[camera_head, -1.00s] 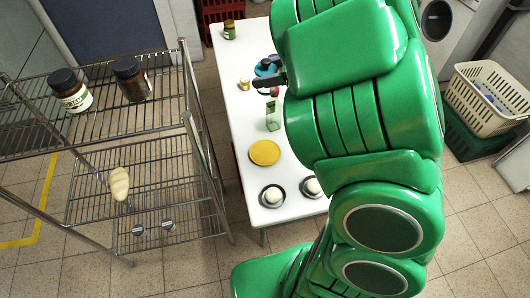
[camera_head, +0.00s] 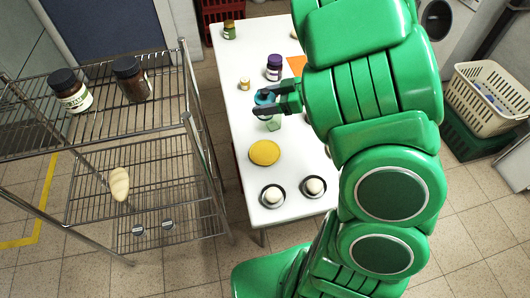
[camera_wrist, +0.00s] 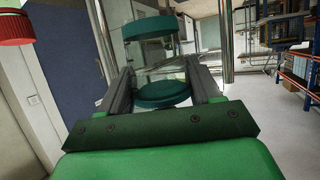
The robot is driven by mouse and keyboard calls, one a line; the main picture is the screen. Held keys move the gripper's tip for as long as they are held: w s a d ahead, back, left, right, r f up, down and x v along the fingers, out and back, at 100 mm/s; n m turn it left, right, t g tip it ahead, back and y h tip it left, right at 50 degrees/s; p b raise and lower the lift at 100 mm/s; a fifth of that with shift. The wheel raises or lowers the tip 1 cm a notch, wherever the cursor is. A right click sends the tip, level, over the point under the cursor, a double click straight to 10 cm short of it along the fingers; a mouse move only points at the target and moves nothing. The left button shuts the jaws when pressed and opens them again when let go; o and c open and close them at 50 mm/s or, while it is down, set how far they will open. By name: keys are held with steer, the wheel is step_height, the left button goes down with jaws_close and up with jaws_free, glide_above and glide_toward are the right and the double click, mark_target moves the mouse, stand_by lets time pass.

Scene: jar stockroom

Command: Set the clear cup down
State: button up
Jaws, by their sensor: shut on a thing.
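My gripper (camera_head: 264,103) is above the white table (camera_head: 253,212) in the head view, with a teal and blue piece of the clear cup (camera_head: 263,97) between its fingers. In the wrist view my gripper (camera_wrist: 158,72) is shut on the clear cup (camera_wrist: 163,95), a see-through body with a teal band at the top and a teal disc at the bottom. A pale green see-through item (camera_head: 271,125) is on the table just below the gripper in the picture, its upper part hidden. I cannot tell how far the cup is above the table.
A yellow disc (camera_head: 264,153) and two dark dishes with white round items (camera_head: 272,195) lie on the near table. A purple-lidded jar (camera_head: 273,67), a small jar (camera_head: 244,84), and an orange sheet (camera_head: 297,64) are farther back. A wire rack (camera_head: 150,153) stands left.

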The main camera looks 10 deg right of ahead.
steer(key=shift+f, duration=9.45)
steer(key=o, duration=1)
steer(key=shift+v, duration=6.05)
